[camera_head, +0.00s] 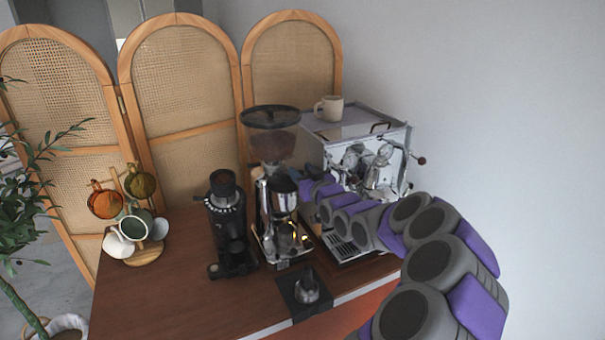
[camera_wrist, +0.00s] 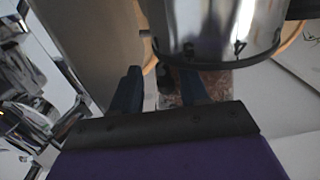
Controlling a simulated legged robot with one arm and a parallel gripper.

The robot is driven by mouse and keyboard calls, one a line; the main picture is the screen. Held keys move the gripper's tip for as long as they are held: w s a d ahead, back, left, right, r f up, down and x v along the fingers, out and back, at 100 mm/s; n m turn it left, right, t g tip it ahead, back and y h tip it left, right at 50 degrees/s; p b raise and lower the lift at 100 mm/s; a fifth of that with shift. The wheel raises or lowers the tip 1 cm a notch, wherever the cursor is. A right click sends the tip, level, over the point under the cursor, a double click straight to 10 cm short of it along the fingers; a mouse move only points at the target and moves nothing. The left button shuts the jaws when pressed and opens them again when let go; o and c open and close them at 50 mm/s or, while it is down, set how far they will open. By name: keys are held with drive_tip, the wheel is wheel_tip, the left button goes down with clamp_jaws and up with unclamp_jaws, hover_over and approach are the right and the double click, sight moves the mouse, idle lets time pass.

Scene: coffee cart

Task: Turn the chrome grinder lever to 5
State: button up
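The chrome grinder (camera_head: 283,198) stands on the wooden counter, under a dark round hopper. In the wrist view its chrome collar (camera_wrist: 215,22) fills the top, with a dark 4 on its rim and another number left of it that I cannot read surely. My gripper (camera_wrist: 160,82) is just below the collar, its two dark fingers apart. A small dark and metallic piece shows between the fingers; it may be the lever, and I cannot tell whether they touch it. In the head view my gripper (camera_head: 306,178) is at the grinder's right side, its fingertips mostly hidden.
The espresso machine (camera_head: 368,150) stands close on the right, with a cup (camera_head: 328,108) on top. A black grinder (camera_head: 226,225) is on the left. A tamper (camera_head: 307,286) sits on a dark mat in front. A mug tree (camera_head: 140,252) stands at the counter's left.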

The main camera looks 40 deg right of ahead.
drive_tip(key=shift+a, duration=0.5)
drive_tip(key=c, duration=0.5)
drive_tip(key=shift+d, duration=0.1)
clamp_jaws()
drive_tip(key=shift+d, duration=0.15)
drive_tip(key=shift+f, duration=0.1)
